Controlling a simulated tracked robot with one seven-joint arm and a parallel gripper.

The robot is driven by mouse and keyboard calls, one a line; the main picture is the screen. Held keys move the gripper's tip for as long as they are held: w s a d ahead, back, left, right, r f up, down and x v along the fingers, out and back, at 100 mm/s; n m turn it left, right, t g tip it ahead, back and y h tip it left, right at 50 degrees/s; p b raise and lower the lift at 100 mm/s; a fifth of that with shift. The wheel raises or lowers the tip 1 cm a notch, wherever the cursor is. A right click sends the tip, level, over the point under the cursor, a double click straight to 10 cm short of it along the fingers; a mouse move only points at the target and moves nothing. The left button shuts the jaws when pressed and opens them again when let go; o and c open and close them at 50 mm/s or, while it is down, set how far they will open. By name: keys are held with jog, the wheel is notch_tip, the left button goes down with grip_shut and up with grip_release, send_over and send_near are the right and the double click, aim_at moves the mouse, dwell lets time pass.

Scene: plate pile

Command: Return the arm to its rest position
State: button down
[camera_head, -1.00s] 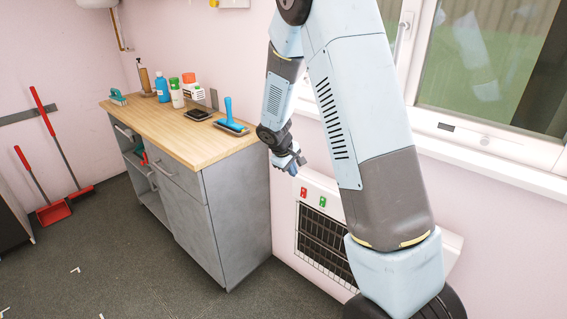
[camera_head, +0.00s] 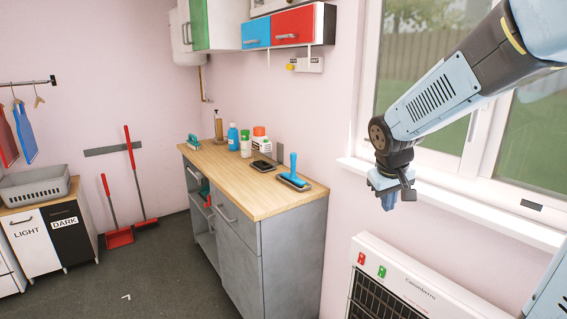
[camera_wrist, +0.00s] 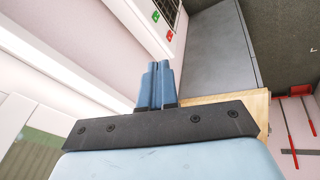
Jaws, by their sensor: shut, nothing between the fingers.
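My arm reaches in from the upper right in the head view, in front of the window. My gripper (camera_head: 388,200) points down in the air, right of the wooden-topped cabinet (camera_head: 232,172) and above the white heater (camera_head: 425,290). In the wrist view my gripper (camera_wrist: 158,68) shows its two blue fingers close together, with nothing between them. The cabinet's grey side (camera_wrist: 212,48) and the heater (camera_wrist: 172,10) lie beyond the fingers there.
The window sill (camera_head: 445,207) and wall are close to my gripper. A grey basket (camera_head: 35,187) stands at far left. The floor between is mostly open.

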jog(key=s+a+r+m+t+y, duration=0.1)
jog(key=s+r, duration=0.2)
jog(key=s, duration=0.6)
jog(key=s+a+r+m+y, duration=0.1)
jog(key=s+r, duration=0.3)
jog(key=s, duration=0.6)
jog(key=shift+t, duration=0.4)
jog(key=shift+a, duration=0.1)
